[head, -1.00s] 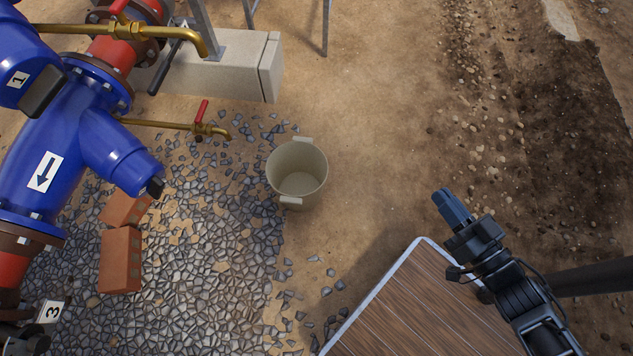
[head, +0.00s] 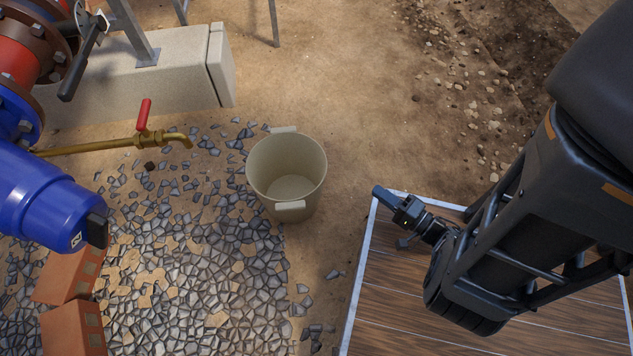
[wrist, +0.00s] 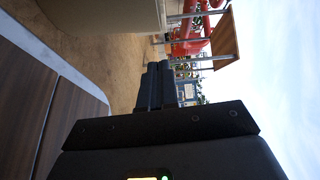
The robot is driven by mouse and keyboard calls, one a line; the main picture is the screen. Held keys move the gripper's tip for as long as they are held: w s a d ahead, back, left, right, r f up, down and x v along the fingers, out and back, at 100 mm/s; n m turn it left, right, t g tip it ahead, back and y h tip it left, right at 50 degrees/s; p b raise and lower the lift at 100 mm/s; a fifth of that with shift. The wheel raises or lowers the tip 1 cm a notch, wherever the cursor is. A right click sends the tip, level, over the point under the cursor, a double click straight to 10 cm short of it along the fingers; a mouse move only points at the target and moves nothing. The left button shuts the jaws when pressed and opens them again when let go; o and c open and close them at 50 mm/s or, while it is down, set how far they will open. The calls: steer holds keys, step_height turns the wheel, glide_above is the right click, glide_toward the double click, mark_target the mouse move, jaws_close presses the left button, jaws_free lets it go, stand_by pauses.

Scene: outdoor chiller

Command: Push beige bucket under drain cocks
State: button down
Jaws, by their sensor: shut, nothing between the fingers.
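The beige bucket (head: 287,172) stands upright and empty on the ground, at the edge of the crushed stone. A brass drain cock with a red lever (head: 145,140) ends in a spout (head: 184,139) left of the bucket, with a gap between them. My gripper (head: 379,193) is shut and empty, right of the bucket and apart from it, by the platform's corner. In the wrist view my gripper's fingers (wrist: 154,86) lie together, and part of the bucket's wall (wrist: 105,15) shows at the top. The other drain cock is not visible in the current head view.
A wood-topped platform with a pale rim (head: 361,275) lies under my arm at lower right. Orange bricks (head: 72,330), a blue pipe fitting (head: 45,205) and a concrete block (head: 165,75) stand at left. Bare ground lies right of and behind the bucket.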

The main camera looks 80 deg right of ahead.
steer(key=w+a+x, duration=0.1)
steer(key=a+x, duration=0.2)
steer(key=x, duration=1)
steer(key=shift+w+d+f, duration=0.15)
steer(key=shift+w+f, duration=0.1)
steer(key=shift+w, duration=0.15)
